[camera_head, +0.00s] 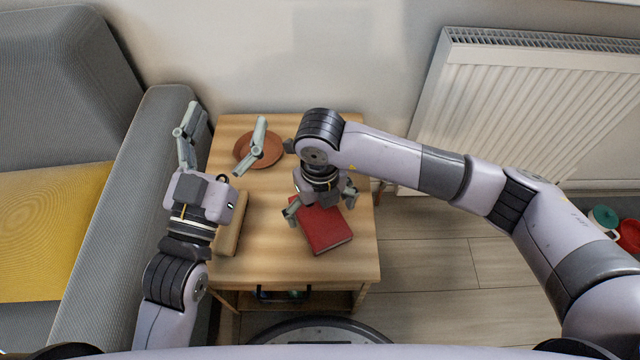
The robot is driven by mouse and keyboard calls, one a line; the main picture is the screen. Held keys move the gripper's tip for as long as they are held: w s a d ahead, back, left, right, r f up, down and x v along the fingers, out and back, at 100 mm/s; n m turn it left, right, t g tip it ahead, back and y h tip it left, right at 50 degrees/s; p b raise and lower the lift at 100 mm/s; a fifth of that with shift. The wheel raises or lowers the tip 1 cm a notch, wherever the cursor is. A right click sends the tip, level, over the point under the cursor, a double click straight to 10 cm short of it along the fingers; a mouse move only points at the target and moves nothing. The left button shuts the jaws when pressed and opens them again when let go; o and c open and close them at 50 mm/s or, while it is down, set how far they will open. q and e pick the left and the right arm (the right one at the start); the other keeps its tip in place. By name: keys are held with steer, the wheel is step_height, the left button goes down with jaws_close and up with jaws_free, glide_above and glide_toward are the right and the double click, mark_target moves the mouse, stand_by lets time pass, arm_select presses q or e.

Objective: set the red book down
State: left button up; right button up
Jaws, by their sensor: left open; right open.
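The red book (325,229) lies flat on the small wooden table (362,262), right of the table's middle. My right gripper (321,209) is over the far end of the book, pointing down. Its jaws are open, with one finger at the book's left side and the other near its far right corner. Whether the fingers touch the book cannot be told. My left gripper (222,140) is open and empty. Its fingers are spread wide, one above the sofa arm and one in front of the brown plate.
A round brown plate (272,150) sits at the table's back left. A tan block-like object (231,226) lies at the left edge, partly hidden by my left gripper. The grey sofa (125,190) stands left, a white radiator (520,100) right. The table's front is clear.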

mark_target(320, 216)
arm_select(q)
step_height(320, 216, down, 11)
steer(key=s+a+g+y+p, duration=0.1)
steer(key=a+g+y+p, duration=0.1)
steer(key=g, duration=0.5)
steer(key=shift+f, duration=0.15)
arm_select(e)
step_height(320, 216, up, 10)
arm_select(q)
steer(key=shift+s, duration=0.1)
